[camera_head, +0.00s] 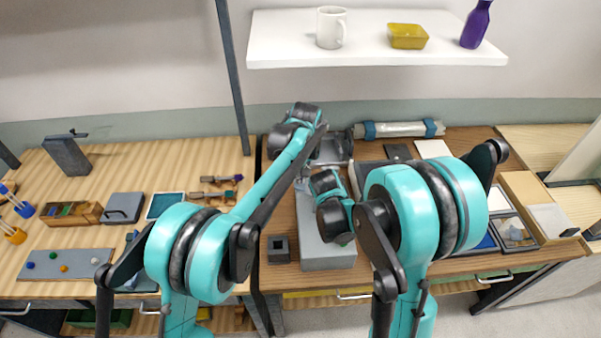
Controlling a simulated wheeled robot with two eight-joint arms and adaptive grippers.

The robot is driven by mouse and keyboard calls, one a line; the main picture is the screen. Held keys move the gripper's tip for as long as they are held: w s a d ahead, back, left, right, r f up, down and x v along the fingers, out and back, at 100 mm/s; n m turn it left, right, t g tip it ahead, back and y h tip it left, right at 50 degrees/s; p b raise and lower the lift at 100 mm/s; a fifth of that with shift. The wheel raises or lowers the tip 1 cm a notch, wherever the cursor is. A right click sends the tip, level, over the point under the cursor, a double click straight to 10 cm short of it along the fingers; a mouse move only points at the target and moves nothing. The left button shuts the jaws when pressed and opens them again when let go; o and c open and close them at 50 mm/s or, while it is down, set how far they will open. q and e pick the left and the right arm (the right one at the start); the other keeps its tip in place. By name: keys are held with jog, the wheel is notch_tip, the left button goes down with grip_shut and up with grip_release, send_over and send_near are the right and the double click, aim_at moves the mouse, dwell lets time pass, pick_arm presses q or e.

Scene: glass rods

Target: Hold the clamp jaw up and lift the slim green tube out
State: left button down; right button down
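A grey block-shaped base (327,257) stands on the wooden table in front of me, partly covered by my arms. A small green patch (344,240) shows at its upper right side; I cannot tell whether it is the slim green tube. The clamp jaw cannot be made out. My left arm reaches over from the left, and its gripper (304,184) is small, above the far left part of the grey base. Its fingers are too small to read. My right arm bends in over the base from the right; its gripper is hidden behind its own links.
A dark square holder (279,249) with an opening stands left of the base. A clear cylinder with blue bands (400,129) lies at the back. A white shelf (375,52) above carries a mug (331,27), a yellow dish (408,37) and a purple bottle (475,25).

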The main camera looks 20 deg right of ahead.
aim_at(301, 188)
pick_arm(q)
jog(key=shift+f, duration=2.85)
pick_arm(e)
jog(key=shift+r, duration=1.6)
